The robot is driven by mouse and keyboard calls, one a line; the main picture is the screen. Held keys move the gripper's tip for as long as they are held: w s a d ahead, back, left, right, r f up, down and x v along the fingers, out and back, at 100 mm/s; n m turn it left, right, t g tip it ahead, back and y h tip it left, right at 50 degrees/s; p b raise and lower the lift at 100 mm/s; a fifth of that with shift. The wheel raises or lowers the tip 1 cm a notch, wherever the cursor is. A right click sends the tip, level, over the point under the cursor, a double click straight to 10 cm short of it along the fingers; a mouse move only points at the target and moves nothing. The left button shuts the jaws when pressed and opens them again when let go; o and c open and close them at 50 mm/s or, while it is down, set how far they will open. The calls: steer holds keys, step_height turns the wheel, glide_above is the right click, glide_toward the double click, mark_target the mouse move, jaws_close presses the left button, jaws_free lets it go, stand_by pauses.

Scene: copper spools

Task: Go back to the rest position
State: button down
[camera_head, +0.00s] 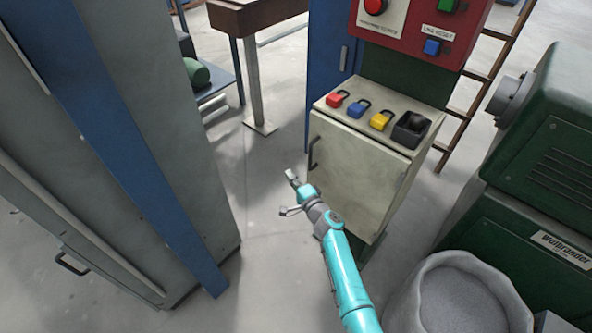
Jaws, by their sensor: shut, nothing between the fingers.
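My gripper (292,177) is at the end of my turquoise arm, in the middle of the view. It is shut and empty. It is in front of and to the left of the cream cabinet (352,172), below the level of its top, and appears apart from the cabinet. A red padlock (335,100), a blue padlock (356,109) and a yellow padlock (380,121) stand in a row on the cabinet top, left of a black open box (410,130).
A red control panel (419,30) rises behind the cabinet. A green machine (535,185) and a pale bin (432,290) of grey material are at the right. A grey cabinet with a blue post (130,150) fills the left. Clear floor (265,270) lies between.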

steer(key=s+a, duration=0.5)
steer(key=shift+s+a, duration=0.3)
steer(key=shift+a, duration=0.1)
